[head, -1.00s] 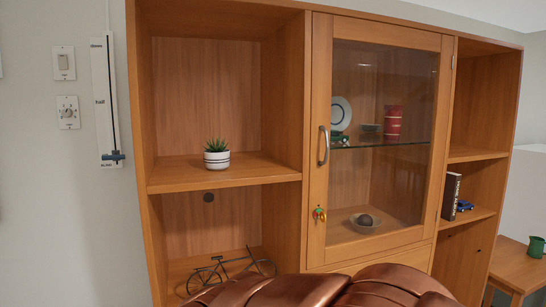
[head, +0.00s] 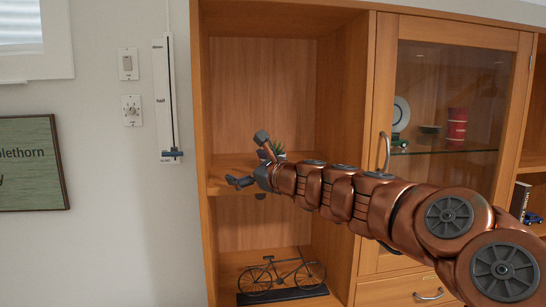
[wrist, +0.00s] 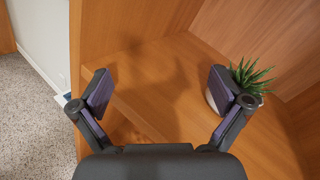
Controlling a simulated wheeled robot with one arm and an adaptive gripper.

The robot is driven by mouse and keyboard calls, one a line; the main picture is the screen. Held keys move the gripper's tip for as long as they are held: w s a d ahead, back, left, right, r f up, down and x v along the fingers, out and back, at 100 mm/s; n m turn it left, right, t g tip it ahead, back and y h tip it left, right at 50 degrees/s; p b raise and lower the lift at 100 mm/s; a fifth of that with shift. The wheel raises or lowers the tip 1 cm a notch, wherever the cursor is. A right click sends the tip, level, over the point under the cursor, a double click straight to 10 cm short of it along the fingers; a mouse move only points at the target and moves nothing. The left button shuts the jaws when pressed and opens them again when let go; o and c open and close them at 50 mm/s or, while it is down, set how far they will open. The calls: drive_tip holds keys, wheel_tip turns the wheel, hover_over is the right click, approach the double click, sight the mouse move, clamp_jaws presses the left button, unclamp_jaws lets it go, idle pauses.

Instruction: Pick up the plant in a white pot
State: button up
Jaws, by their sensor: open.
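The plant in a white pot (head: 279,151) stands upright on the upper shelf of the open left bay, mostly hidden behind my gripper in the head view. In the wrist view the plant (wrist: 251,75) shows its spiky green leaves, with a strip of its white pot behind the right finger. My gripper (head: 246,160) is open and empty at the shelf's front. In the wrist view my gripper (wrist: 161,92) has its fingers spread over bare shelf, with the plant beyond and outside the right finger. I cannot tell whether that finger touches the pot.
The wooden shelf (wrist: 150,75) is bare between the fingers. The bay's side panels stand close. A model bicycle (head: 283,275) is on the shelf below. A glass-doored cabinet (head: 440,130) with a handle is to the right.

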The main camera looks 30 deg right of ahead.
drive_tip(key=d+m+h, duration=0.1)
drive_tip(key=d+m, duration=0.1)
drive_tip(key=d, duration=0.1)
drive_tip(key=d+m+h, duration=0.1)
drive_tip(key=d+m, duration=0.1)
drive_tip(key=d, duration=0.2)
drive_tip(key=d+m+h, duration=0.2)
drive_tip(key=d, duration=0.2)
drive_tip(key=shift+w+r+m+t, duration=0.1)
drive_tip(key=shift+r+m+t, duration=0.15)
drive_tip(key=shift+m+t, duration=0.05)
drive_tip(key=shift+w+d, duration=0.1)
drive_tip(key=shift+d, duration=0.3)
drive_tip(key=shift+w+d+f+p, duration=0.15)
drive_tip(key=shift+w+p, duration=0.25)
drive_tip(key=shift+w, duration=1.45)
drive_tip(key=shift+w+d+f+p, duration=0.15)
drive_tip(key=shift+w+p, duration=0.25)
drive_tip(key=shift+w, duration=1.45)
drive_tip(key=shift+r, duration=0.1)
drive_tip(key=shift+c, duration=0.4)
drive_tip(key=c, duration=1.2)
